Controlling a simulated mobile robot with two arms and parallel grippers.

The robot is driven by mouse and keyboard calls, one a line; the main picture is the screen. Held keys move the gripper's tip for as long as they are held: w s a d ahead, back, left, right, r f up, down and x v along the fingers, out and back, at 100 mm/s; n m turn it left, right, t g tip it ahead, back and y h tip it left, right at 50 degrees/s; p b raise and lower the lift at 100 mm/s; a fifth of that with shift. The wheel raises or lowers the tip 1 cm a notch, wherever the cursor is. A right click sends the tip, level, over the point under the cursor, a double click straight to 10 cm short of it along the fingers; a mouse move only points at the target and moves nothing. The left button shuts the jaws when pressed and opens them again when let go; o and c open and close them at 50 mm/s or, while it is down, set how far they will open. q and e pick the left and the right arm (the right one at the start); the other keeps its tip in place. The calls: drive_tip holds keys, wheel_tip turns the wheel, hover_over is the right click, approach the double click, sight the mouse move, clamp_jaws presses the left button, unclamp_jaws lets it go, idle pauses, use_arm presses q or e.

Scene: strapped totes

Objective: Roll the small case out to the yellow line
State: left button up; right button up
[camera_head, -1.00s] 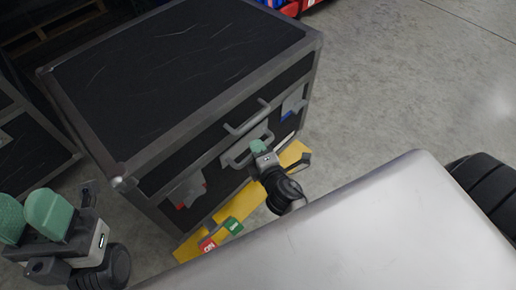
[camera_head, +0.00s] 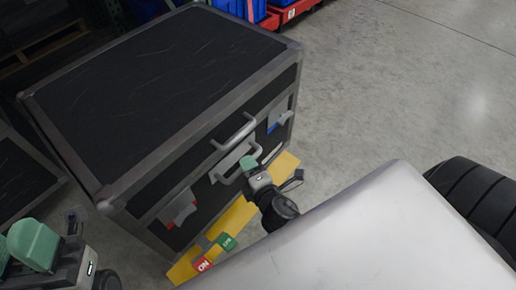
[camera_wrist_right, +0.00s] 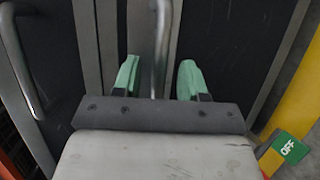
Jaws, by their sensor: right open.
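The case (camera_head: 165,85) is a black box with grey metal edges, left of centre in the head view. Its front has two grey bar handles, an upper one (camera_head: 234,132) and a lower one (camera_head: 225,178), and a red and a blue latch tag. My right gripper (camera_head: 248,163) is at the front by the lower handle. In the right wrist view it is open (camera_wrist_right: 158,82), with a handle bar between its green fingers; contact cannot be told. My left gripper (camera_head: 20,248) is at the lower left, partly cut off, away from the case front.
Another dark case (camera_head: 25,175) stands close at left. Blue bins (camera_head: 247,8) are behind. Grey floor (camera_head: 390,90) at right is clear.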

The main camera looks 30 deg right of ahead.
drive_tip(key=s+r+b, duration=0.1)
drive_tip(key=s+b, duration=0.1)
drive_tip(key=s, duration=0.6)
drive_tip(key=shift+s+a+r, duration=0.25)
drive_tip(key=shift+s+r, duration=0.05)
